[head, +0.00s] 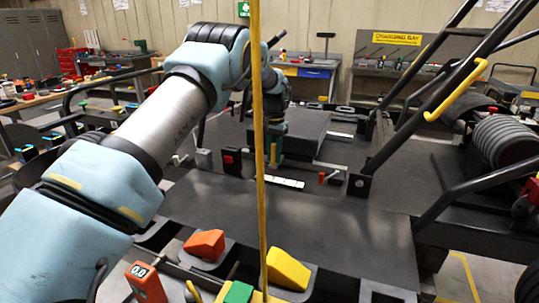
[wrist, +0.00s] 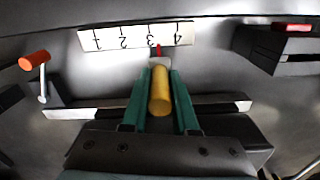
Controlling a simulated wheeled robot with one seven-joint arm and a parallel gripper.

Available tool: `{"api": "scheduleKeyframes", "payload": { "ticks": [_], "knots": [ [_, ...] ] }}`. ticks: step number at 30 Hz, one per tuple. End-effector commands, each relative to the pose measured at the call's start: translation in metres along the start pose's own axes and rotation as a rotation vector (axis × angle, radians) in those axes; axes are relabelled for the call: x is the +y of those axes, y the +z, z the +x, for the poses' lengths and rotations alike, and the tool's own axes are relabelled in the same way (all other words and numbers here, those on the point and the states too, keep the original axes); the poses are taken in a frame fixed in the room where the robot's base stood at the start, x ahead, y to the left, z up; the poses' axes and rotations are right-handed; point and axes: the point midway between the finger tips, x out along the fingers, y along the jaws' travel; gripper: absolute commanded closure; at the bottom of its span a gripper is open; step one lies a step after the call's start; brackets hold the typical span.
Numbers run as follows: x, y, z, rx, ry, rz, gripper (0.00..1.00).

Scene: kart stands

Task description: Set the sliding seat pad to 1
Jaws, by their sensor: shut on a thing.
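The dark seat pad (head: 305,130) sits behind a white scale strip (head: 287,183) in the head view. In the wrist view the pad's near edge (wrist: 110,147) lies at the bottom. The scale strip (wrist: 108,40) there carries the marks 1 to 4, with 1 at the left. A small red pointer (wrist: 158,49) stands by the 3, slightly toward the 4. My gripper (wrist: 160,95) has its green fingers on both sides of a yellow upright handle (wrist: 160,92) and is shut on it. In the head view my gripper (head: 273,150) is partly hidden by a yellow pole.
An orange-tipped lever (wrist: 34,60) stands left of the handle in the wrist view. A dark block with a red top (wrist: 292,28) is at the right. In the head view a yellow pole (head: 258,120) and black frame bars (head: 430,80) stand close by.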

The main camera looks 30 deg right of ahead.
Motion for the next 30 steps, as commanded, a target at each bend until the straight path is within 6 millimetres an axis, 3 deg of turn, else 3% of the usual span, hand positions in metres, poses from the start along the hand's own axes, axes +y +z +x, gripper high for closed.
{"api": "scheduleKeyframes", "payload": {
  "ticks": [1,3,9,13,22,23,30],
  "knots": [
    [0.022,-0.004,0.0,0.003,0.006,0.013,1.0],
    [0.042,-0.007,0.0,0.003,0.005,0.015,1.0],
    [0.085,-0.014,-0.001,0.005,0.006,0.012,1.0],
    [0.096,-0.016,-0.001,0.005,0.005,0.009,1.0],
    [0.099,-0.016,-0.002,0.006,0.007,0.01,1.0],
    [0.099,-0.016,-0.002,0.006,0.007,0.01,0.71],
    [0.098,-0.016,-0.001,0.005,0.006,0.009,0.44]
  ]
}}
